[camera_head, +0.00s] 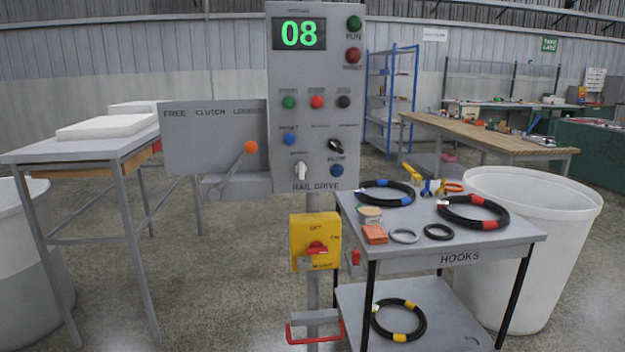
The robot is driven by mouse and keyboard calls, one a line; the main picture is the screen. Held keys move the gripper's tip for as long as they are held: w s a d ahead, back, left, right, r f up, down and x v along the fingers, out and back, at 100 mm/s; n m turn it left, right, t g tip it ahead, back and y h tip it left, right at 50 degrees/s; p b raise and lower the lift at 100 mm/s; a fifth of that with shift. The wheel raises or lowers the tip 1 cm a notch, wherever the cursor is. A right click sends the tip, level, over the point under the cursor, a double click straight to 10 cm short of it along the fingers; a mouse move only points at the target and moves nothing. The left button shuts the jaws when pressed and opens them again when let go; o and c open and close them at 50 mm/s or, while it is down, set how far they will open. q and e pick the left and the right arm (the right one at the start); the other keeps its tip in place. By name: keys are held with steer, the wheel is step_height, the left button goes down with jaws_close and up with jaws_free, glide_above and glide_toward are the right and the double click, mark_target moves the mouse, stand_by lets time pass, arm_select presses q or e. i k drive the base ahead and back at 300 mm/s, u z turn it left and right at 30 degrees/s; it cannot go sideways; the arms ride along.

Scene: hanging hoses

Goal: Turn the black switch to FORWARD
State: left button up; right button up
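The black switch (335,146) is a small rotary knob on the right side of the grey control panel (280,75). It appears tilted, with one end toward the lower right. The lettering around it is too small to read, so I cannot tell which position it points to. A white switch (300,170) sits lower left of it, above the words RAIL DRIVE. Neither of my grippers shows in the head view.
A lever with an orange knob (250,147) stands left of the panel by a clutch plate (212,135). A yellow switch box (315,242) is mounted below. A HOOKS cart (490,250) with coiled hoses and a white bin (560,260) stand right. Floor is open left of the post.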

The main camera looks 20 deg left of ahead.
mark_target(334, 143)
steer(key=z, duration=0.2)
steer(key=i, duration=0.85)
steer(key=u, duration=0.05)
